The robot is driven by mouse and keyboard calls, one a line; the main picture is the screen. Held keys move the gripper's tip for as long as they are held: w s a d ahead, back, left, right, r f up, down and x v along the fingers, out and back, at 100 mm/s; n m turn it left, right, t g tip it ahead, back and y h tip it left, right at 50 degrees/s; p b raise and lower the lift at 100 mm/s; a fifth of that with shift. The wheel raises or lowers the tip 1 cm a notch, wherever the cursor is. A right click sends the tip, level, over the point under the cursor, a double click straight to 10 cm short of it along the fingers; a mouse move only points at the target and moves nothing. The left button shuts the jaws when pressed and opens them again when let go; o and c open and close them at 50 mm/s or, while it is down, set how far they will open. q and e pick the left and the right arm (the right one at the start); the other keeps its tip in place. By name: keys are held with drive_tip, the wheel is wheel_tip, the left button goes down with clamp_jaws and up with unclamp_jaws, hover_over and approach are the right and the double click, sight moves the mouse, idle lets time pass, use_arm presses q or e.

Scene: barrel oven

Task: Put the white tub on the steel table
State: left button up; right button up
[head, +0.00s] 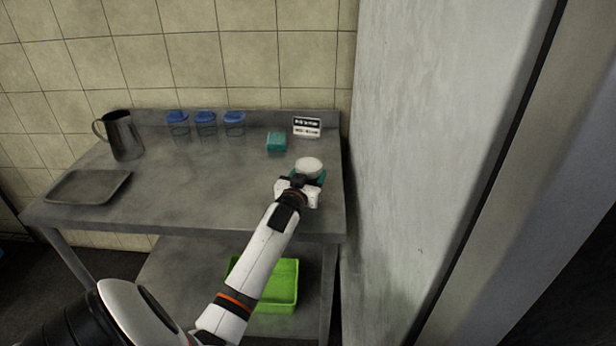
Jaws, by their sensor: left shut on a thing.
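The white tub (309,164) is round and pale, at the right part of the steel table (205,180). My left gripper (308,175) is shut on the white tub, with its fingers around the tub's near side. The tub's lower part is hidden by the gripper, so I cannot tell whether it touches the tabletop or is held just above it. My right gripper is not in view.
Behind the tub are a teal block (277,141) and a small sign (307,127). Several blue-lidded containers (206,124), a metal jug (124,136) and a grey tray (90,186) are further left. A green crate (286,284) is below. A wall (420,150) stands close right.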

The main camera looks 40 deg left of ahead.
use_arm(q)
drive_tip(key=shift+f, duration=0.1)
drive_tip(key=o, duration=1.3)
drive_tip(key=shift+f, duration=0.15)
drive_tip(key=shift+s+d, duration=0.1)
drive_tip(key=shift+s, duration=0.15)
drive_tip(key=v, duration=1.1)
drive_tip(key=shift+s+d, duration=0.15)
drive_tip(key=shift+s, duration=0.1)
